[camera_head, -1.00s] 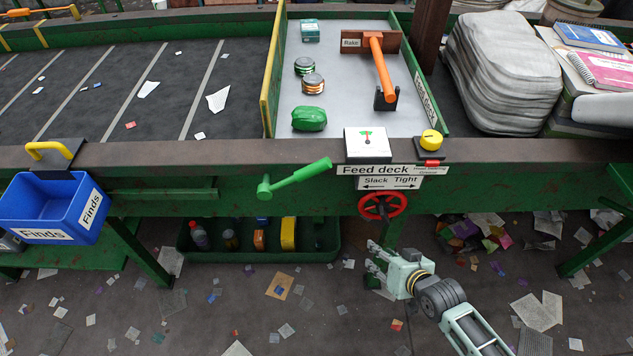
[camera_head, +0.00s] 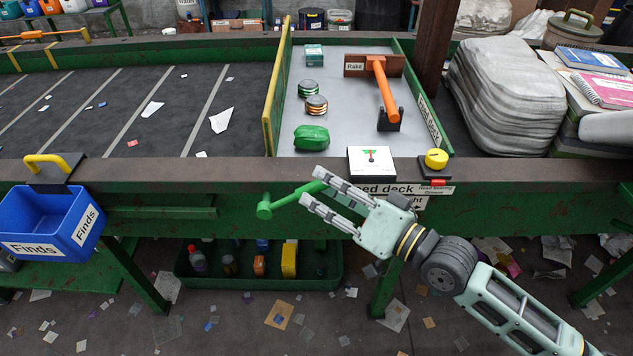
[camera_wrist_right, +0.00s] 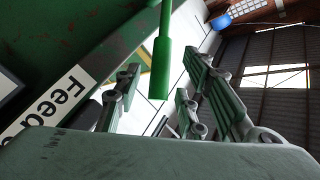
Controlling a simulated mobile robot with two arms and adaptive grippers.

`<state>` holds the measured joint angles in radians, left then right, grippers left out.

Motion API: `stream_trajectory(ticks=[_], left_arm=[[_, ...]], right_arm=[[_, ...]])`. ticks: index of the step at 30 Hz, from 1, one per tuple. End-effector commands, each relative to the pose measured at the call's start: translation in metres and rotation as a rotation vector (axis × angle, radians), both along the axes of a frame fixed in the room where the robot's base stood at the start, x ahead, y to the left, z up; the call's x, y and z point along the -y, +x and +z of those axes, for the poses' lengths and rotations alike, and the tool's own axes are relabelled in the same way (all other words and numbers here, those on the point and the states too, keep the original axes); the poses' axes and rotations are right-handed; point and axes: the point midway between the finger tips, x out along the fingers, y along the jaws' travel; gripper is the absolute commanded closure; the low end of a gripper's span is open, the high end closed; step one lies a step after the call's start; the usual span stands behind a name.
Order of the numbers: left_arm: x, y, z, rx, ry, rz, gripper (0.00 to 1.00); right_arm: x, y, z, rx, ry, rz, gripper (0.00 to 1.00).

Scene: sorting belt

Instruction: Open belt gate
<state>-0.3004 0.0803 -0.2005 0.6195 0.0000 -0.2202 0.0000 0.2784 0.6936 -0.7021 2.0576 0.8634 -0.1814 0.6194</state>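The green lever (camera_head: 288,200) sticks out from the front of the belt frame, tilted up to the right. The belt gate looks to be the upright board with a yellow edge (camera_head: 272,95) between the dark belt and the grey feed deck; it stands closed across the belt's end. My right gripper (camera_head: 311,186) is open at the lever's free end, fingers pointing left. In the right wrist view the lever's grip (camera_wrist_right: 160,70) hangs between the spread fingers (camera_wrist_right: 160,95), with gaps on both sides. My left gripper is not in view.
The feed deck (camera_head: 345,100) holds cans, a green lump and an orange-handled rake. A gauge box (camera_head: 371,162) and yellow knob (camera_head: 436,159) sit on the rail just above my right gripper. A blue Finds bin (camera_head: 45,222) hangs at left. My gripper hides the red handwheel.

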Motion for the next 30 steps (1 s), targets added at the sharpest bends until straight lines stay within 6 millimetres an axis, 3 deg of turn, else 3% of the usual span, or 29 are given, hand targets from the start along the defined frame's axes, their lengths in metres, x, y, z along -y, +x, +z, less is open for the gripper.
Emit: stream_trajectory(ticks=[6,16,27,30], left_arm=[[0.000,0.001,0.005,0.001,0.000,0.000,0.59],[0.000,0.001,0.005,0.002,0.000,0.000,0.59],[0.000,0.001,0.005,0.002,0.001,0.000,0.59],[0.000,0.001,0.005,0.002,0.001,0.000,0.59]], right_arm=[[-0.019,0.016,0.001,0.001,-0.001,0.000,0.63],[-0.022,0.018,-0.001,0.000,-0.003,-0.001,0.63],[-0.022,0.018,-0.001,0.000,-0.003,-0.001,0.95],[-0.022,0.018,-0.001,0.001,-0.004,-0.001,1.00]])
